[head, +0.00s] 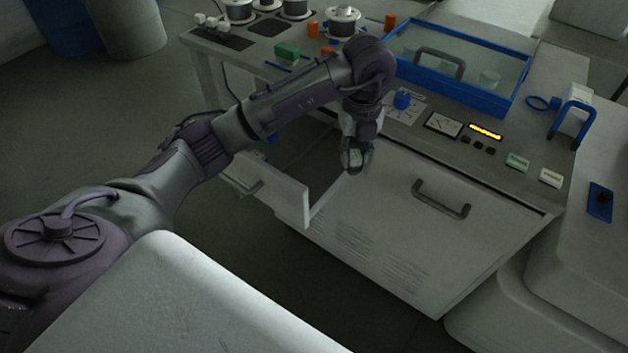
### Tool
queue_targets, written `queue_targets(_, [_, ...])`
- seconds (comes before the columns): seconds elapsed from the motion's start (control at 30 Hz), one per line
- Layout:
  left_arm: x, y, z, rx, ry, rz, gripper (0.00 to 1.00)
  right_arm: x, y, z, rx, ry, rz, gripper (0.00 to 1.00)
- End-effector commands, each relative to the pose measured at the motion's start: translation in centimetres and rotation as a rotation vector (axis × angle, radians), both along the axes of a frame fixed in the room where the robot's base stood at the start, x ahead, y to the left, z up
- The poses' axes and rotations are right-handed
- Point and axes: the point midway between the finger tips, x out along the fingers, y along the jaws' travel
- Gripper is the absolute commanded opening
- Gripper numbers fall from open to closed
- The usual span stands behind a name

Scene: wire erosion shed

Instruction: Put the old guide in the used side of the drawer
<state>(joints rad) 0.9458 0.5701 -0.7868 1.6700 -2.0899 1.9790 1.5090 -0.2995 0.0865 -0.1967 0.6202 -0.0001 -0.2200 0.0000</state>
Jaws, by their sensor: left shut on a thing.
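The drawer (291,193) is pulled out of the white cabinet, left of centre. Its inside is dark and partly covered by my left arm, so I cannot make out the used side. My left gripper (356,160) points down by the drawer's right end, near the top left corner of the cabinet door. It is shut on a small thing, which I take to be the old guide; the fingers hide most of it. My right gripper is not in view.
The cabinet door (400,235) has a dark handle. Open floor lies left of the cabinet.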

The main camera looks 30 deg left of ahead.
Motion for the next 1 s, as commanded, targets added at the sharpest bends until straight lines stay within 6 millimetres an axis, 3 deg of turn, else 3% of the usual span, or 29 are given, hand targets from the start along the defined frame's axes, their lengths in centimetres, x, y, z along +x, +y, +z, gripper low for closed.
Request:
queue_targets(0.2, [1.0, 0.3, -1.5, 0.001, 0.002, 0.514, 0.00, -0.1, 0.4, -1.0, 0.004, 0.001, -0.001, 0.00])
queue_targets(0.33, [1.3, 0.4, -1.9, 0.001, 0.001, 0.688, 0.00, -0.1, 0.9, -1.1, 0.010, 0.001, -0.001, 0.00])
queue_targets(0.53, [1.2, 2.1, -2.9, 0.003, 0.003, 0.774, 0.00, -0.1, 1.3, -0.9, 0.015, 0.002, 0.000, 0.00])
queue_targets(0.8, [0.4, 8.2, -6.5, 0.006, 0.003, 0.772, 0.00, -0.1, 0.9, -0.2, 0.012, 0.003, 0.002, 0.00])
queue_targets(1.0, [0.2, 11.4, -8.5, 0.003, 0.003, 0.769, 0.00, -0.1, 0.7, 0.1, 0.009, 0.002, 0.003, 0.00])
